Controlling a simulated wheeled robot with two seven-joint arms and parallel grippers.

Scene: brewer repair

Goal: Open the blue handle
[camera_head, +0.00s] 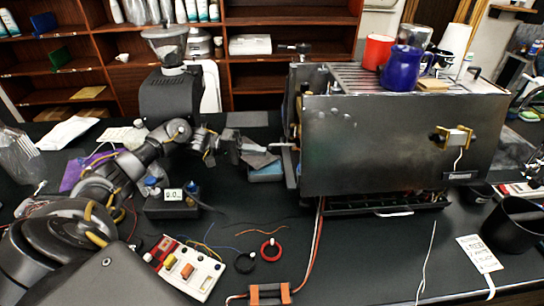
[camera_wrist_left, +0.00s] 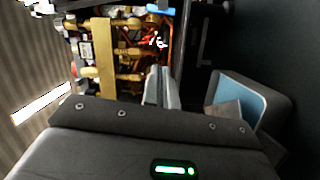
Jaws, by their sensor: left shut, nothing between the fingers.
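The brewer (camera_head: 390,145) is a large metal box on the dark counter, with its left side facing my left arm. In the left wrist view its open inside shows brass pipes and fittings (camera_wrist_left: 103,60) and reddish wiring. A small blue handle (camera_wrist_left: 160,9) shows at the top edge of that view, above the fingertips. The handle cannot be made out in the head view. My left gripper (camera_head: 284,147) is at the brewer's left side, its fingers shut and empty. Its fingertips (camera_wrist_left: 160,82) point into the open inside, apart from the blue handle. My right gripper is not in view.
A dark, blue-lined tray (camera_wrist_left: 242,105) lies beside the gripper. A grinder (camera_head: 170,90) stands behind my left arm. Red and blue mugs (camera_head: 402,68) stand on the brewer. A switch board (camera_head: 188,268), wires and a black cup (camera_head: 512,225) lie in front; some counter between is clear.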

